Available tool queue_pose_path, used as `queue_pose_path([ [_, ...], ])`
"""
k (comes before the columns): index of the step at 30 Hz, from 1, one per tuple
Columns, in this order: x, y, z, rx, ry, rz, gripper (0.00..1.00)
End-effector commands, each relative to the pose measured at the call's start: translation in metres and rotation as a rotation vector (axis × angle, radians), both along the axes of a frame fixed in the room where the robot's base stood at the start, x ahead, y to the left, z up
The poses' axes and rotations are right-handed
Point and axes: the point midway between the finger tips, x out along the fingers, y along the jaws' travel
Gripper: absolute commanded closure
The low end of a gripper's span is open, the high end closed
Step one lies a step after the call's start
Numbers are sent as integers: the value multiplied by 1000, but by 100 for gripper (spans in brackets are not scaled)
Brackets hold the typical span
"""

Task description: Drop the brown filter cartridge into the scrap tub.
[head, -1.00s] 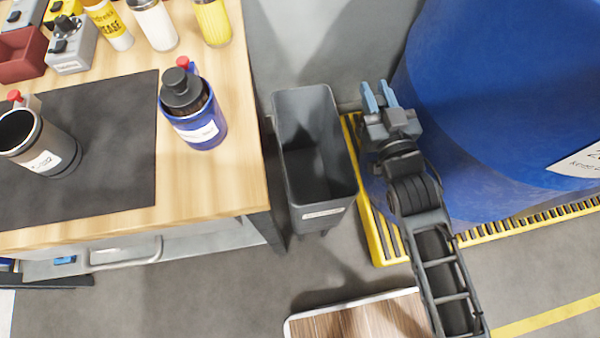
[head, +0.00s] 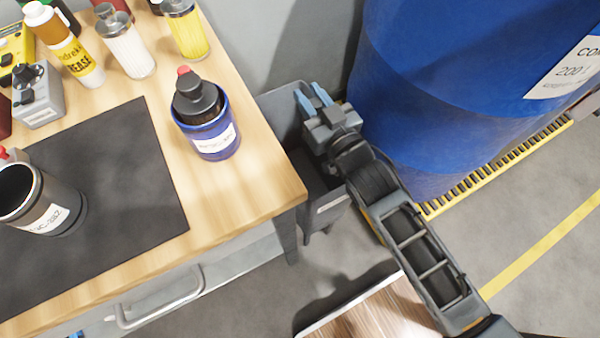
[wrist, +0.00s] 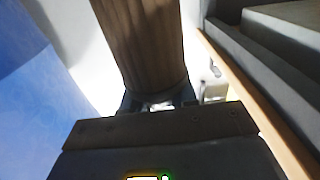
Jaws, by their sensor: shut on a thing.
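The brown filter cartridge (wrist: 142,45) shows in the wrist view as a ribbed brown cylinder, its near end between the jaws. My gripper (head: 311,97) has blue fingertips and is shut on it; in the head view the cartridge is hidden. The grey bin that I take for the scrap tub (head: 328,206) stands on the floor between the workbench and the blue drum. In the head view my gripper overlaps the tub's mouth and hides part of it. How high the gripper is above the rim I cannot tell.
The wooden workbench (head: 262,185) is left of the tub and holds a blue cup (head: 216,140) with a black-capped bottle, a dark mug (head: 50,212) and several bottles. A large blue drum (head: 450,90) stands close on the right. A wood-topped surface (head: 385,315) lies in front.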

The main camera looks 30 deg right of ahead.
Motion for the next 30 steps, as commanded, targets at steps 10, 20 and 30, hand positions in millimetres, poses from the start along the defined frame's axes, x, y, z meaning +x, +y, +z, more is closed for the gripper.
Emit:
queue_pose_path([
  [10,0,0,-37,0,-2,0,100],
  [20,0,0,-37,0,-2,0,70],
  [30,0,0,-38,-1,-1,0,43],
])
